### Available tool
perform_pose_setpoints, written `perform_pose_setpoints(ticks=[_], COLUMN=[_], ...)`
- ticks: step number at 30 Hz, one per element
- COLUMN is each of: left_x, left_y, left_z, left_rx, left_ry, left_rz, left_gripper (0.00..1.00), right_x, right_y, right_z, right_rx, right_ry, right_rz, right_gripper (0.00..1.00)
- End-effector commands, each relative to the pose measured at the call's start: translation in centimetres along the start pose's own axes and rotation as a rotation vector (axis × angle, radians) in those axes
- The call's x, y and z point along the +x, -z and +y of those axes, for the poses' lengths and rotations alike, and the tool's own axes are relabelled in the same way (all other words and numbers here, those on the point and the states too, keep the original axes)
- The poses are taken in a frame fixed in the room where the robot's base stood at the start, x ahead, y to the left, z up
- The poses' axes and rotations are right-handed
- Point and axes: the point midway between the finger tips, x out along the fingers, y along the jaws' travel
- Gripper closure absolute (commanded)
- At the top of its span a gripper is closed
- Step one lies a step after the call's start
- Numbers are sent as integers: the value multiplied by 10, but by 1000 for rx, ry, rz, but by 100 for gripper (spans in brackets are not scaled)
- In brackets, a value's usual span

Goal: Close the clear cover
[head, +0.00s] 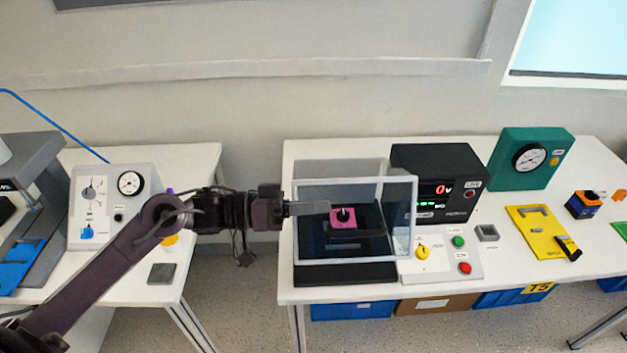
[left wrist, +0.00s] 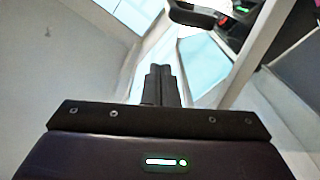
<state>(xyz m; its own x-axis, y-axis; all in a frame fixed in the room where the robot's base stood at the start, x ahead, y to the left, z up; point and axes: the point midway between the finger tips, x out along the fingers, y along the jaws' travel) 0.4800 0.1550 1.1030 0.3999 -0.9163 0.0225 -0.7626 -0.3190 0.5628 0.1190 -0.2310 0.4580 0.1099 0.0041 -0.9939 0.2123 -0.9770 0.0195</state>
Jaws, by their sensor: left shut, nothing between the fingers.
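The clear cover (head: 409,215) is a transparent box-like guard with a pale frame, on a black base (head: 345,275) on the right-hand table. Inside it a pink block with a black rotary knob (head: 343,216) shows through the panes. My left gripper (head: 322,208) comes in from the left at the cover's left side, its fingers together and empty. In the head view its tips overlap the cover's left edge; I cannot tell if they touch it. In the left wrist view the shut fingers (left wrist: 160,85) point toward pale framed panes. My right gripper is out of view.
A black meter box (head: 430,185) reading 0 V stands just right of the cover. A panel with a yellow knob and green and red buttons (head: 440,257) lies in front of it. A gap separates the left table (head: 190,160) from the right-hand table (head: 300,150).

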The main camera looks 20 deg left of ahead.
Motion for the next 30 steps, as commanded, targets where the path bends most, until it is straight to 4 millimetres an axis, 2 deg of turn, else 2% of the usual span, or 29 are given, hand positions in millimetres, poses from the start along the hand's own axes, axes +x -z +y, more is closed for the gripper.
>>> perform_pose_setpoints(ticks=[1,6,12,21,30], left_x=[-1,-2,-3,-4,-4], left_y=[-23,-67,-109,-146,-157], left_z=[-9,-26,-52,-84,-99], left_rx=[41,204,379,571,655], left_ry=[-1,-6,-9,-15,-17], left_rz=[-2,-2,-1,-1,-1], left_gripper=[100,100,100,100,100], right_x=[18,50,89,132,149], right_y=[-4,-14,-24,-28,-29], right_z=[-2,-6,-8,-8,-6], right_rx=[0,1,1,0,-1], right_ry=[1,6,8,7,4], right_rz=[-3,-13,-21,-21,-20], right_gripper=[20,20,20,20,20])
